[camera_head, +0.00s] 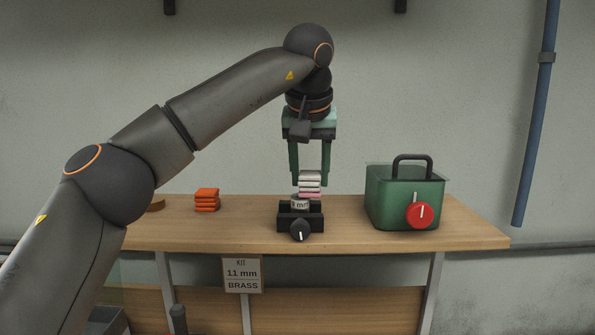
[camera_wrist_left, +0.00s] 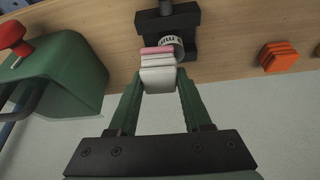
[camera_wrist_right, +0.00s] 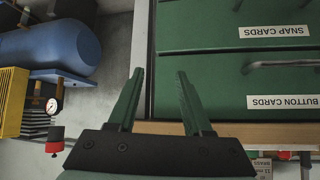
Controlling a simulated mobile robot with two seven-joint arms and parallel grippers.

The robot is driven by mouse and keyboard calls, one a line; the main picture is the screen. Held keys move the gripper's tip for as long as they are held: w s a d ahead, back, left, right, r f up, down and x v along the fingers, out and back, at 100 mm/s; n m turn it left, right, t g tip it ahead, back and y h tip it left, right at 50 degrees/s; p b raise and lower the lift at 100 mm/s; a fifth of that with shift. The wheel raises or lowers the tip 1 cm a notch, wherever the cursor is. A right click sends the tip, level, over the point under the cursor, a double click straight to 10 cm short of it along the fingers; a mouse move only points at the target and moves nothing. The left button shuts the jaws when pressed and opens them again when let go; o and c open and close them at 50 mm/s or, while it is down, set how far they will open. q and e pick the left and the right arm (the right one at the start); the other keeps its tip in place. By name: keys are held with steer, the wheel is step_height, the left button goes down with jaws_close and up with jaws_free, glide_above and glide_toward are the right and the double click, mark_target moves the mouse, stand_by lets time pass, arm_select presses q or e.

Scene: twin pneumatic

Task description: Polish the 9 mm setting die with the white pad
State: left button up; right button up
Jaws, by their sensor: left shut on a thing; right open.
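My left gripper (camera_head: 310,180) is shut on a layered white pad (camera_head: 310,174) above the bench; it also shows in the left wrist view (camera_wrist_left: 158,82). A pink layer (camera_wrist_left: 157,50) shows at the pad's lower edge. Directly below is a pale ring-shaped die (camera_head: 299,203) with "mm" on it, seated in a black clamp (camera_head: 287,223) with a knob. The die also shows in the left wrist view (camera_wrist_left: 172,44), close to the pad; I cannot tell whether they touch, and its number is unreadable. My right gripper (camera_wrist_right: 160,72) is open and empty, outside the head view.
Several stacked orange pads (camera_head: 207,200) lie left on the wooden bench (camera_head: 250,235). A green box (camera_head: 385,195) with a red knob stands right. A sign (camera_head: 242,274) reads "KIT 11 mm BRASS". Labelled green drawers (camera_wrist_right: 225,75) and a blue tank (camera_wrist_right: 50,48) flank my right gripper.

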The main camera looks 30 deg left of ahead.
arm_select(q)
steer(key=shift+d, duration=0.15)
steer(key=shift+f, duration=0.2)
steer(key=shift+s+a+f, duration=0.1)
steer(key=shift+s+a, duration=0.2)
steer(key=shift+a, duration=0.3)
steer(key=shift+s+a+f, duration=0.1)
steer(key=shift+s+a, duration=0.2)
steer(key=shift+a, duration=0.35)
steer(key=shift+s+a+f, duration=0.1)
steer(key=shift+s+a, duration=0.2)
steer(key=shift+a, duration=0.3)
step_height(320, 180, up, 6)
steer(key=shift+r, duration=0.2)
steer(key=shift+w, duration=0.1)
steer(key=shift+r, duration=1.5)
steer(key=shift+f, duration=0.15)
